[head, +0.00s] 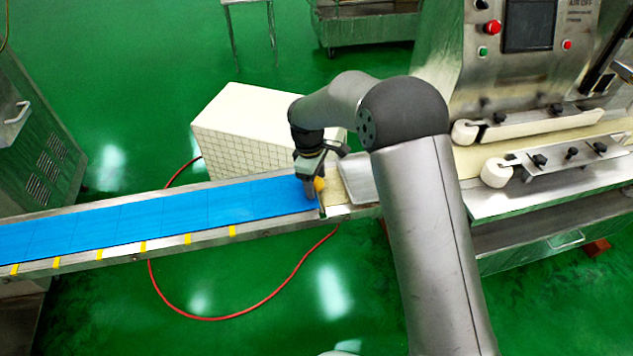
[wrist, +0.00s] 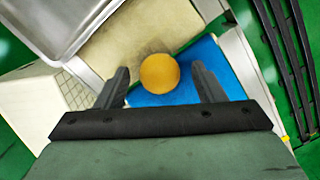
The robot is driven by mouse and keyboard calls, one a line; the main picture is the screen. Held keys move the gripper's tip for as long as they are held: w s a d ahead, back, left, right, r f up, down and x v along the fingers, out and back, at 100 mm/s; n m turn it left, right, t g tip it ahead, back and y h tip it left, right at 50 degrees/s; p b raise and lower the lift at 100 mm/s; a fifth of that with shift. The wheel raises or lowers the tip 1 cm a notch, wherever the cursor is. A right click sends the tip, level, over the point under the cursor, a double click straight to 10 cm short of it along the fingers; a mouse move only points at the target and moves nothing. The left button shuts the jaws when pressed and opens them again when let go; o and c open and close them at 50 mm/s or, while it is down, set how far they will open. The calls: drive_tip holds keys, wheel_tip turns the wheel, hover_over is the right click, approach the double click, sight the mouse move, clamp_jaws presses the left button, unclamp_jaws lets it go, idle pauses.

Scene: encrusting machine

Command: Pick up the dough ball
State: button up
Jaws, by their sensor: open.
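The dough ball (wrist: 159,74) is a round orange-yellow ball in the wrist view. It lies between and slightly beyond the two fingers of my gripper (wrist: 165,82), where the beige surface meets the blue belt. The fingers stand apart, with a gap visible on both sides of the ball. In the head view the ball (head: 319,184) is a small yellow patch beside my gripper (head: 311,194), partly hidden by it. My gripper points down at the right end of the blue belt (head: 170,215).
A metal tray (head: 358,180) sits right of the belt end. A white tiled block (head: 240,130) stands behind the belt. The machine with white rollers (head: 497,172) is at the right. Metal rails edge the belt, and a red hose (head: 270,305) lies on the green floor.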

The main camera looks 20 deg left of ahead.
drive_tip(key=shift+f, duration=0.1)
drive_tip(key=shift+c, duration=0.3)
drive_tip(key=c, duration=1.1)
